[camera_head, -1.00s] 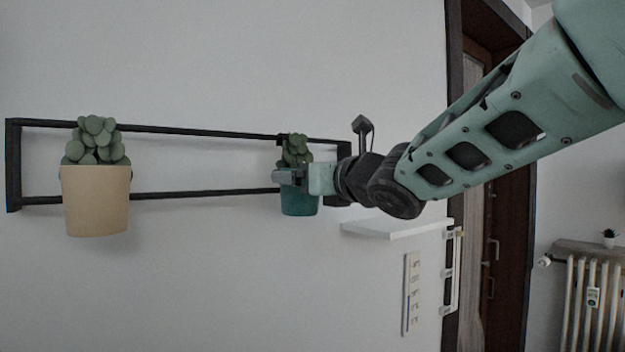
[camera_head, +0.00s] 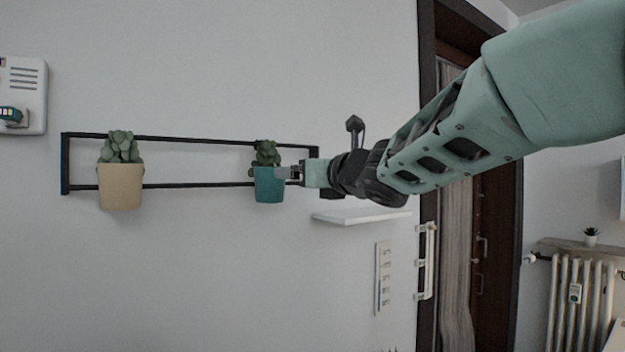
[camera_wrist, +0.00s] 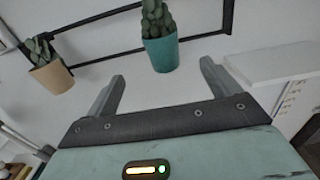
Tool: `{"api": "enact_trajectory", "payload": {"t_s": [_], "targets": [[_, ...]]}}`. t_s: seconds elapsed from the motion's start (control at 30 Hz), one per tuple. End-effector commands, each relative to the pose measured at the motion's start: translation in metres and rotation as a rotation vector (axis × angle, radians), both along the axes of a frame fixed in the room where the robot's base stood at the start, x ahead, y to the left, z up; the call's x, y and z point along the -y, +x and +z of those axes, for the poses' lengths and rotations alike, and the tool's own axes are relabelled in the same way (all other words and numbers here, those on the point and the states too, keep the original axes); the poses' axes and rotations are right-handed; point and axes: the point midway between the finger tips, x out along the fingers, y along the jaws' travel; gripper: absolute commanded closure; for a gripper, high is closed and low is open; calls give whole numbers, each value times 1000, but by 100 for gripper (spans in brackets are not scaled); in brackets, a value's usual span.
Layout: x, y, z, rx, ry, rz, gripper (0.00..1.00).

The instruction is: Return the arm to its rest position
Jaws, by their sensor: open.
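My arm reaches in from the upper right in the head view. My gripper (camera_head: 287,173) is at its end, level and pointing left, beside the teal pot (camera_head: 269,186) with a green plant as seen from there. In the wrist view my gripper (camera_wrist: 160,90) has its two fingers spread wide with nothing between them. The teal pot (camera_wrist: 162,54) shows beyond the fingertips there, with a gap of bare wall between.
A black wall frame (camera_head: 200,140) carries the teal pot and a tan pot (camera_head: 121,187) with a plant. A white shelf (camera_head: 360,216) juts out below my wrist, also in the wrist view (camera_wrist: 275,62). A door (camera_head: 495,230) and radiator (camera_head: 582,305) stand right.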

Motion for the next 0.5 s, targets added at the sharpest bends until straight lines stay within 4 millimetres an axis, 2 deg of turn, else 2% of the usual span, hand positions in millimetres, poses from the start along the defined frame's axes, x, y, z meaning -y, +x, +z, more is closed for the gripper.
{"api": "enact_trajectory", "payload": {"t_s": [0.17,0.27,0.37,0.43,0.5], "targets": [[0,1,0,0,-1,0,12],[9,4,-19,-81,64,-29,12],[30,7,-63,-288,239,-108,12],[47,1,-107,-492,414,-195,12],[62,-14,-155,-713,602,-303,12]]}}
